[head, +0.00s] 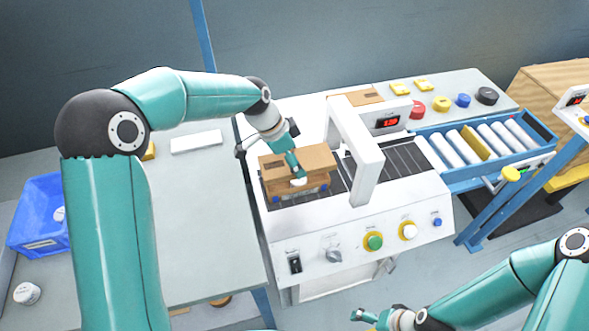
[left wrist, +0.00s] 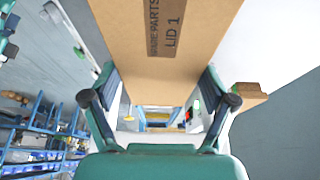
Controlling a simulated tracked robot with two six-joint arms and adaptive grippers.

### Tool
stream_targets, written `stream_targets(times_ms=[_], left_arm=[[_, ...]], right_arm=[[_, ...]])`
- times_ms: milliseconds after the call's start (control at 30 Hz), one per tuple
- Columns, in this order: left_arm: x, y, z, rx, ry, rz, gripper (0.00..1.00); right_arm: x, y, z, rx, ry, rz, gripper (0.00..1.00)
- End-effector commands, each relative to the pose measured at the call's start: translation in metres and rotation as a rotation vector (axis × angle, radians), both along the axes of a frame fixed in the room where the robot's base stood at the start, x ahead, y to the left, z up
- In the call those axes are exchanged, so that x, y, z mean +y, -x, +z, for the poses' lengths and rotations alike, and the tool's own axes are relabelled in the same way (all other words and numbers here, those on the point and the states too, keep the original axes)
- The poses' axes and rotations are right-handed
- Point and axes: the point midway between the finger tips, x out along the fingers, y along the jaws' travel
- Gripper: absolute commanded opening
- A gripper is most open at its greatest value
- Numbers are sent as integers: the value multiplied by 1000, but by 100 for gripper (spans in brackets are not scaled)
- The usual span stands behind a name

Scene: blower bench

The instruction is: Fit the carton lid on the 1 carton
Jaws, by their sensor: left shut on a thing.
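The brown carton lid (head: 318,157) has a dark label. In the left wrist view the lid (left wrist: 155,75) reads "SPARE PARTS LID 1" and lies between the two fingers. My left gripper (head: 298,179) is shut on it from the near side. The carton (head: 312,191) is under the lid on the machine's dark belt, mostly hidden by the lid and gripper; I cannot tell whether the lid is seated or just above it. My right gripper (head: 372,317) is at the bottom of the head view, away from the carton, its jaws too unclear to read.
The white machine's arch (head: 366,165) stands just right of the carton. Roller conveyor (head: 480,140) continues right. A flat brown piece (head: 358,97) lies behind the arch, near coloured discs (head: 441,103). A blue bin (head: 40,215) stands left; the grey table (head: 205,225) is mostly clear.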

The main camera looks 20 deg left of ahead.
Motion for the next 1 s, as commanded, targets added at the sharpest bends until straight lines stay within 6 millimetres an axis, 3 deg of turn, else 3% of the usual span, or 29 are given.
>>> stream_targets(times_ms=[500,933,967,1000], left_arm=[[1,0,-52,1,1,4,47],[1,0,-59,-1,0,4,47],[1,0,-58,-1,0,3,86],[1,0,-57,-1,0,3,93]], right_arm=[[0,0,8,0,0,0,100],[0,0,1,0,0,0,100],[0,0,2,0,0,0,100],[0,0,3,0,0,0,100]])
